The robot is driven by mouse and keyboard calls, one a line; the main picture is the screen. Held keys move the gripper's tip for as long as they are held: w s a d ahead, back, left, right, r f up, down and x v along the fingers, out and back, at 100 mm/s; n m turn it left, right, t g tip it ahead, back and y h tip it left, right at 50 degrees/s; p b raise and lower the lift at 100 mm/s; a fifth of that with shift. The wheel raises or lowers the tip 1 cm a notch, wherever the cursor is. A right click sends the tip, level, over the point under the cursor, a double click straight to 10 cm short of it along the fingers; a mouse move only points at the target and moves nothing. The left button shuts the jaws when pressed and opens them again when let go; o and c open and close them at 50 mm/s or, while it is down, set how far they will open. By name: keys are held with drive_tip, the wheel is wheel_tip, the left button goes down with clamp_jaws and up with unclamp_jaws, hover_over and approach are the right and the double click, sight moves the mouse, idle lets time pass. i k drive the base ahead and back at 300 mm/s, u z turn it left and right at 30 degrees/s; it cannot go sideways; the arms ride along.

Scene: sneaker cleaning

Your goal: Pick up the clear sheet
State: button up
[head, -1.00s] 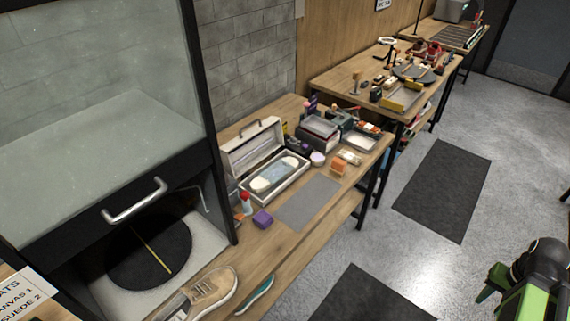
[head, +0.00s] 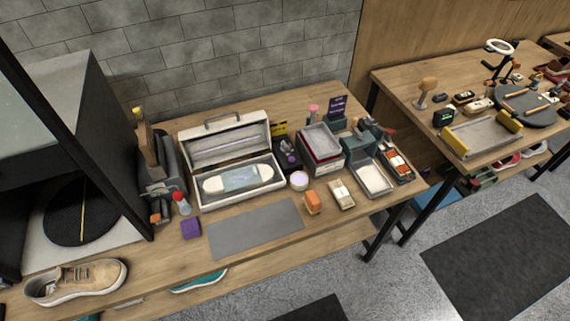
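An open white case (head: 184,165) with a handled lid stands on the wooden workbench, left of the middle. A pale, sole-shaped piece (head: 211,185) lies in it. A translucent bluish sheet (head: 240,179) appears to lie across the middle of that piece; it is the only thing here that looks like a clear sheet, and its edges are hard to make out. My gripper is not in view.
A grey mat (head: 255,229) lies in front of the case, bare. A purple block (head: 190,228), an orange block (head: 312,203) and a round tub (head: 299,181) stand close by. A tan sneaker (head: 77,282) is at the front left. Trays and boxes crowd the right side.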

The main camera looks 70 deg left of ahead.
sight(246, 176)
drive_tip(key=i, duration=0.9)
drive_tip(key=u, duration=2.15)
drive_tip(key=k, duration=0.15)
drive_tip(key=u, duration=2.4)
drive_tip(key=i, duration=1)
drive_tip(key=u, duration=0.25)
